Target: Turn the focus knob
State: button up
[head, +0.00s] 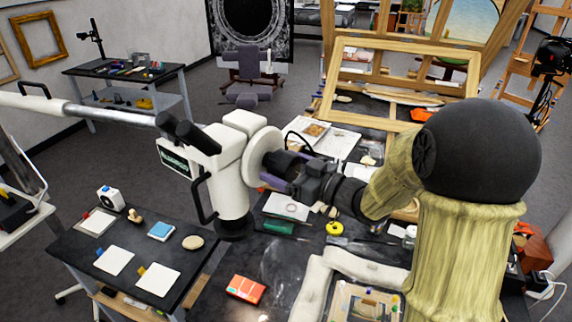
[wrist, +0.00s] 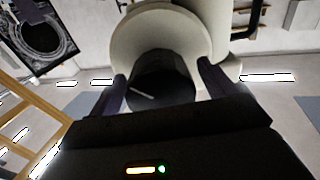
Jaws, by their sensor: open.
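The white microscope (head: 228,165) has black eyepieces and a long arm running off to the left. A pale round disc (head: 262,150) on its side faces my gripper (head: 280,172). In the wrist view, the black focus knob (wrist: 160,85), a short cylinder with a light index line, stands out from the pale disc (wrist: 165,32). My gripper also shows there (wrist: 163,78), open, with one dark purple finger on each side of the knob. Gaps show between the fingers and the knob. In the head view the knob is mostly hidden by my gripper.
Below lies a dark worktable (head: 270,255) with papers, a red box (head: 246,289), a yellow tape roll (head: 334,229) and a pale padded frame (head: 318,285). A side table (head: 190,270) with white cards stands at left. A wooden frame (head: 400,80) stands behind.

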jog(key=shift+c, duration=0.2)
jog(key=c, duration=0.9)
jog(key=shift+c, duration=0.2)
jog(key=shift+r+m+p, duration=0.1)
jog(key=shift+m+p, duration=0.25)
jog(key=shift+m, duration=0.15)
jog(key=shift+m+p, duration=0.65)
jog(key=shift+m, duration=0.15)
jog(key=shift+m+p, duration=1.1)
jog(key=shift+m, duration=0.6)
jog(key=o, duration=1)
